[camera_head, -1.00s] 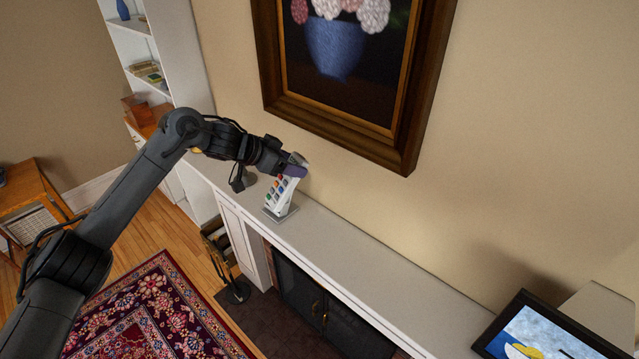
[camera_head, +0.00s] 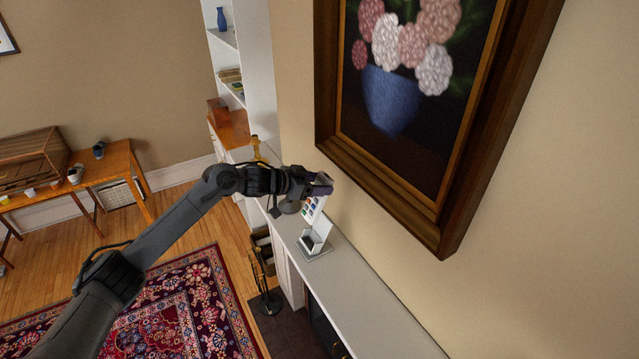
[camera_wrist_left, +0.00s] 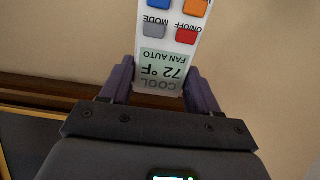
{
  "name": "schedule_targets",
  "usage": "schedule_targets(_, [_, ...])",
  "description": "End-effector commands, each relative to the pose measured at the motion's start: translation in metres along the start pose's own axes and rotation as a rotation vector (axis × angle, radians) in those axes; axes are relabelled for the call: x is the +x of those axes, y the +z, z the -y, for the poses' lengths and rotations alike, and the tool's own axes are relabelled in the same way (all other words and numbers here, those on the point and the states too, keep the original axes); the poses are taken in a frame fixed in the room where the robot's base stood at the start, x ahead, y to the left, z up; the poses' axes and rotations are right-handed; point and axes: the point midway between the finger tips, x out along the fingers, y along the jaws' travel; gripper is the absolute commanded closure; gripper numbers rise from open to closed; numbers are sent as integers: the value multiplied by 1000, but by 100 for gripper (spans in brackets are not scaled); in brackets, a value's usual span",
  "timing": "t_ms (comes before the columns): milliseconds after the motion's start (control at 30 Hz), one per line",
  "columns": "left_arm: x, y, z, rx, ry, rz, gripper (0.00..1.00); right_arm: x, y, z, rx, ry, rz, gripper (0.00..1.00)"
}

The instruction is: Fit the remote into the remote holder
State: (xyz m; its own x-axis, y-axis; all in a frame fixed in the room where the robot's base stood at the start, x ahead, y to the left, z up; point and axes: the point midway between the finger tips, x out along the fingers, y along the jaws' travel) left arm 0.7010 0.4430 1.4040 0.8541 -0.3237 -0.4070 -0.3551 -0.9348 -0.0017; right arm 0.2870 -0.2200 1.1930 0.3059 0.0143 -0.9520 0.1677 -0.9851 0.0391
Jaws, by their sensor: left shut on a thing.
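The white remote (camera_head: 312,208) has coloured buttons and is held over the mantel by my left gripper (camera_head: 322,186). In the left wrist view the remote (camera_wrist_left: 170,35) is between the two fingers, gripped at its display end, which reads "COOL 72 °F FAN AUTO"; its button end points away from the gripper. The remote holder (camera_head: 316,246), a small light box on a grey base, stands on the mantel just below the remote. Whether the remote's lower end touches the holder I cannot tell. My right gripper is not in view.
The narrow white mantel (camera_head: 375,310) runs toward the lower right, clear there. A large framed flower painting (camera_head: 440,220) hangs on the wall close to the arm. A gold-coloured object (camera_head: 256,147) stands behind the arm. A patterned rug (camera_head: 205,300) lies below.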

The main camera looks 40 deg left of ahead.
Motion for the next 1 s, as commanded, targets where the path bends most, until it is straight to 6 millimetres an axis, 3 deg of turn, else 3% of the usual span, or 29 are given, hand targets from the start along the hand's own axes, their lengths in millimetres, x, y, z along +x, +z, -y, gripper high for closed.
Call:
schedule_targets(467, [-1, 0, 0, -1, -1, 2, 80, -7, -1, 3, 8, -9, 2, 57])
schedule_targets(1000, [16, 27, 0, -2, -1, 1, 80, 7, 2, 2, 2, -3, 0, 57])
